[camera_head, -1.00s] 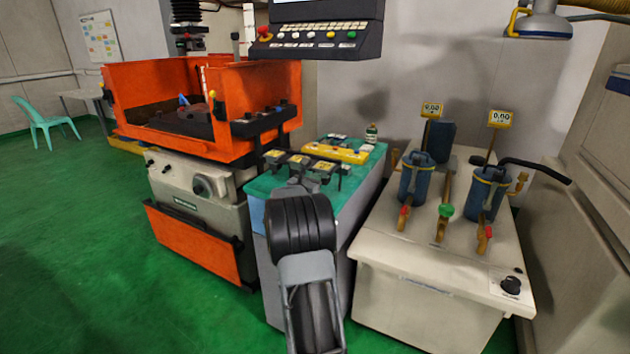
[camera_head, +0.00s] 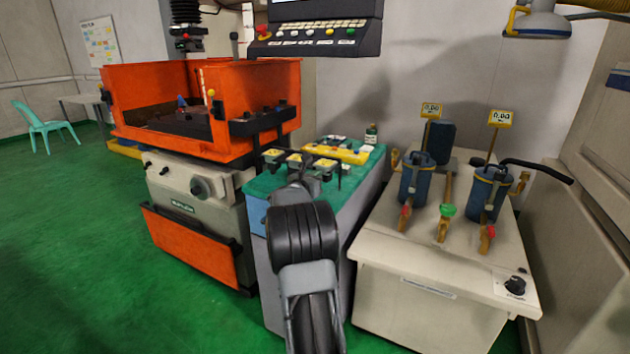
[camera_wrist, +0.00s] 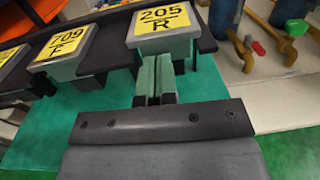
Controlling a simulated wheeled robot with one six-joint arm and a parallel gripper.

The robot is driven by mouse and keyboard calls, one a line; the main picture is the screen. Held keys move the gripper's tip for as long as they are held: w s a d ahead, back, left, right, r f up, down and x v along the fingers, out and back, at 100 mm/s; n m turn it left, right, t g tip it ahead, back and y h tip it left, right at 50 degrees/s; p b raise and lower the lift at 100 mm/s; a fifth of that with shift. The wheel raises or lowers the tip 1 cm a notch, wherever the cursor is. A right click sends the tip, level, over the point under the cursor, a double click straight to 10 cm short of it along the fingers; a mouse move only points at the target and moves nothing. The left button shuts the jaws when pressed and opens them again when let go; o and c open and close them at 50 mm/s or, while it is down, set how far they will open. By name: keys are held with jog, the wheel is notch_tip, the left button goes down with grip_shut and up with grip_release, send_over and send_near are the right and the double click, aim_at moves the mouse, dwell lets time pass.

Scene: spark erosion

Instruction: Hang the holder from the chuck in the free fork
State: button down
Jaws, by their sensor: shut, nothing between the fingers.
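A rack of holders with yellow labels stands on the teal-topped cabinet. In the wrist view the holder labelled 205 R (camera_wrist: 164,27) is at top middle and the holder labelled 709 F (camera_wrist: 62,52) is to its left. My gripper (camera_wrist: 154,72) is shut and empty, its fingers pointing at the front of the 205 R holder; I cannot tell whether they touch it. The chuck (camera_head: 186,40) is on the machine head at upper left; whether a holder sits in it is too small to tell. In the head view my arm hides the gripper and part of the rack. I cannot make out the free fork.
The orange-walled machine tank (camera_head: 165,130) stands left of the cabinet (camera_head: 262,190). A pale filter unit (camera_head: 440,270) stands close on the right. Green floor is open at left.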

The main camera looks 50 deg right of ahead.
jog(key=s+a+b, duration=0.2)
jog(key=a+b, duration=0.1)
jog(key=a, duration=1)
jog(key=shift+s+a, duration=0.2)
jog(key=shift+a, duration=0.05)
